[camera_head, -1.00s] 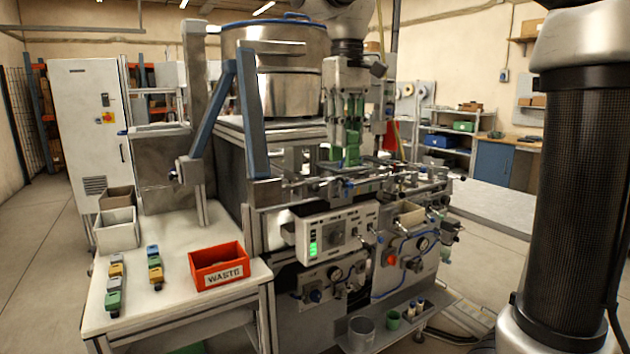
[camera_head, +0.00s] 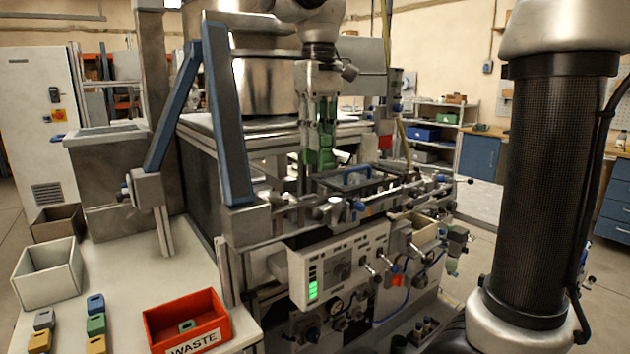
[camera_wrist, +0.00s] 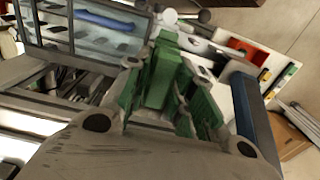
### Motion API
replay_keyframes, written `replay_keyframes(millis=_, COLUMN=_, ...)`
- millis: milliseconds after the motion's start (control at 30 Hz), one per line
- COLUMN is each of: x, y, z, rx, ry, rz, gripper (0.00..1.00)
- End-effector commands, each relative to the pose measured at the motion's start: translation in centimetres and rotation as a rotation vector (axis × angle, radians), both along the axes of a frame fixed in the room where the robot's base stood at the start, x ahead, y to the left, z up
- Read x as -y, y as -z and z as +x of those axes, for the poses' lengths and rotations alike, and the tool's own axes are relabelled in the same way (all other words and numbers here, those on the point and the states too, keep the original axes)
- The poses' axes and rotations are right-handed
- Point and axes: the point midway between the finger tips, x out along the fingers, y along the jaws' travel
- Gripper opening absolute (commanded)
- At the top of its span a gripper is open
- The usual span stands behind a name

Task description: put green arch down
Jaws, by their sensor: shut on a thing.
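My gripper (camera_head: 319,140) hangs beside the machine's upper deck, fingers pointing down. It is shut on the green arch (camera_head: 320,158), which shows as a small green block low between the fingers. In the wrist view the green arch (camera_wrist: 161,72) sits between the fingers of my gripper (camera_wrist: 165,95). The fingers look green too, so the arch's edges are hard to tell apart. Whether the arch touches anything below it cannot be told.
A red WASTE box (camera_head: 188,345) with a small green piece inside stands on the white side table (camera_head: 120,300). Several coloured pieces lie left of it, near a white bin (camera_head: 48,275). A blue-handled frame (camera_head: 365,180) lies close right of my gripper.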

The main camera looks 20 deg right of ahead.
Motion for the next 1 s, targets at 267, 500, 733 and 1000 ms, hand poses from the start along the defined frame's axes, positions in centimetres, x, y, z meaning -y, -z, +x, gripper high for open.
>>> replay_keyframes(millis=267, x=0.0, y=3.7, z=0.0, rx=-0.002, ry=0.0, rz=-0.001, gripper=0.0)
replay_keyframes(millis=500, x=0.0, y=6.8, z=0.0, rx=0.0, ry=0.0, rz=0.0, gripper=0.0)
replay_keyframes(millis=733, x=0.0, y=6.8, z=0.0, rx=0.001, ry=0.0, rz=0.0, gripper=0.0)
replay_keyframes(millis=1000, x=0.0, y=7.5, z=0.0, rx=0.0, ry=0.0, rz=0.0, gripper=0.0)
